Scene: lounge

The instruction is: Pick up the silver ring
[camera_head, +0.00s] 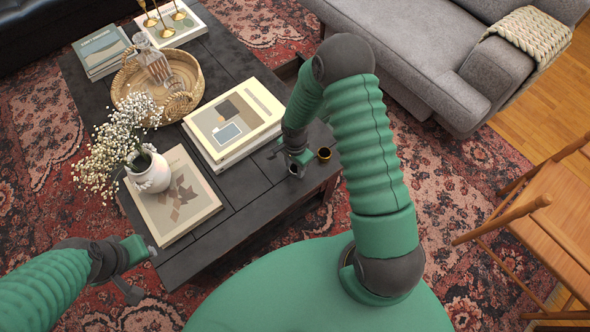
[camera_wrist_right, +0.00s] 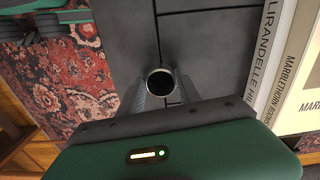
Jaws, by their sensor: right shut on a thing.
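The silver ring (camera_head: 293,170), a small round piece with a dark opening, is at the right end of the dark coffee table. My right gripper (camera_head: 297,165) points down there and is shut on it. In the right wrist view the ring (camera_wrist_right: 160,82) sits between the two finger tips, its dark round opening facing the camera. I cannot tell whether it still touches the table. My left gripper (camera_head: 143,272) is open and empty, off the table's near left corner over the rug.
A gold-rimmed dark ring (camera_head: 323,153) stands right beside my right gripper. White books (camera_head: 236,122), a wicker tray (camera_head: 199,80) and a flower vase (camera_head: 150,172) occupy the table (camera_head: 262,187). A wooden chair (camera_head: 545,225) and grey sofa (camera_head: 440,60) are right.

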